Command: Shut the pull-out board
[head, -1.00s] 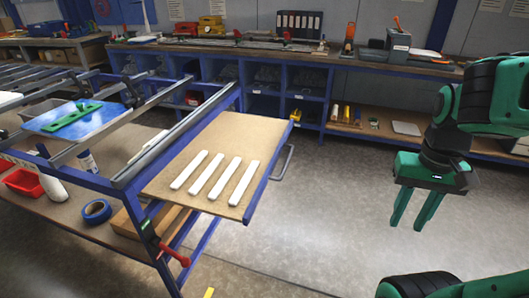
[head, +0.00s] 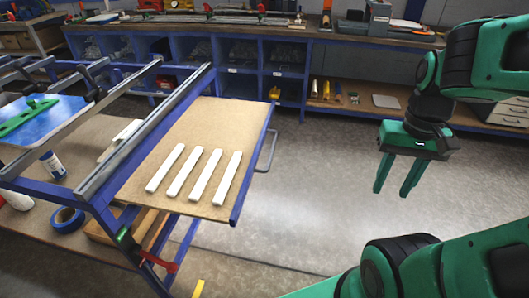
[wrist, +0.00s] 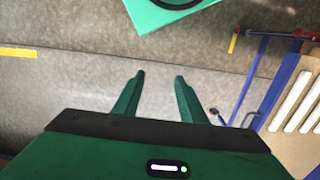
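The pull-out board (head: 195,125) is a brown panel with a blue edge, sticking out from the right side of the blue frame table in the head view. Several white strips (head: 201,174) lie on it. A grey bar handle (head: 268,150) is on its right edge. Part of the board with its strips also shows at the right of the wrist view (wrist: 291,148), and the handle (wrist: 248,119) shows beside it. My gripper (head: 391,192) is open and empty, in the air well to the right of the handle. Its two fingers show apart in the wrist view (wrist: 158,82).
The frame table (head: 95,200) holds a blue tape roll (head: 67,219), and a red clamp (head: 160,263) hangs at its front corner. Blue shelving (head: 240,75) and a bench line the back. The floor (head: 310,205) between the board and my gripper is clear.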

